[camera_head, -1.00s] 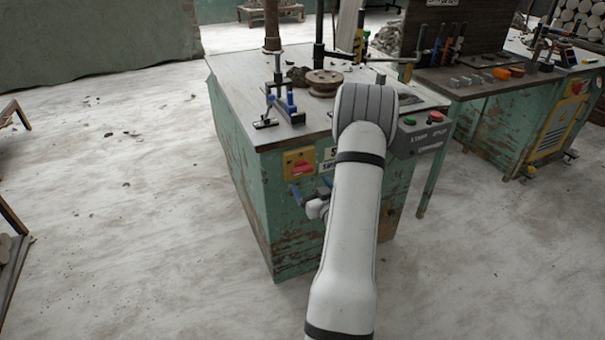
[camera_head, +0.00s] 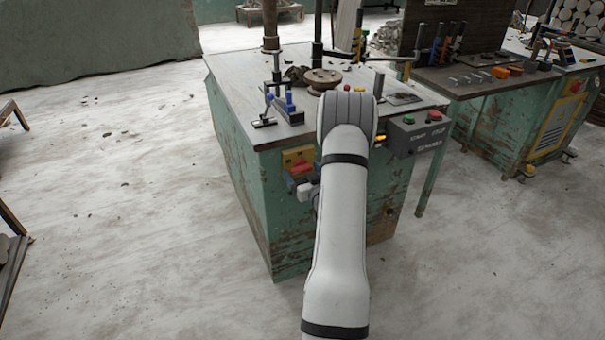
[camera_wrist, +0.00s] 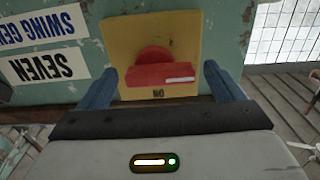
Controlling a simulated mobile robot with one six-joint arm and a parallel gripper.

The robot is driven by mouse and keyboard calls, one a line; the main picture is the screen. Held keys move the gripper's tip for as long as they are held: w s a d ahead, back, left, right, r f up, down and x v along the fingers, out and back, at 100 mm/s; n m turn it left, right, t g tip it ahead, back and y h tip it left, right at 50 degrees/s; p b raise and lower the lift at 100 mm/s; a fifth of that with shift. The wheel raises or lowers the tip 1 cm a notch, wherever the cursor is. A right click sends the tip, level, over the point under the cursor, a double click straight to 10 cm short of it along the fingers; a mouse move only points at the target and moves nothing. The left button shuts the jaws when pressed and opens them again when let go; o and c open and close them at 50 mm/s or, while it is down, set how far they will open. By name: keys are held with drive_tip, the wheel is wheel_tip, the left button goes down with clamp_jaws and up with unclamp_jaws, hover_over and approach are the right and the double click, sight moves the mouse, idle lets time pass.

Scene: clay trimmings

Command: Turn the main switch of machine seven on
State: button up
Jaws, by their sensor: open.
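The main switch of machine seven is a red handle (camera_wrist: 160,72) on a yellow plate (camera_wrist: 185,30); the wrist view shows it upside down. The handle lies crosswise, with a white stripe on its right half in that view. An "ON" label (camera_wrist: 158,93) shows at the plate's lower edge there. A "SEVEN" sign (camera_wrist: 48,65) is beside it. In the head view the plate (camera_head: 290,155) is on the green cabinet's front. My gripper (camera_wrist: 160,70) is open, its blue fingers at either side of the handle in the picture; I cannot tell whether they touch it.
The green cabinet (camera_head: 236,160) carries a wooden top with clamps and a round wheel (camera_head: 323,78). A grey button box (camera_head: 418,138) with green and red buttons is right of my arm. Another bench (camera_head: 490,80) stands further right. The floor at left is mostly clear.

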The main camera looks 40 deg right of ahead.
drive_tip(key=c, duration=0.9)
drive_tip(key=shift+a, duration=0.15)
drive_tip(key=shift+c, duration=0.4)
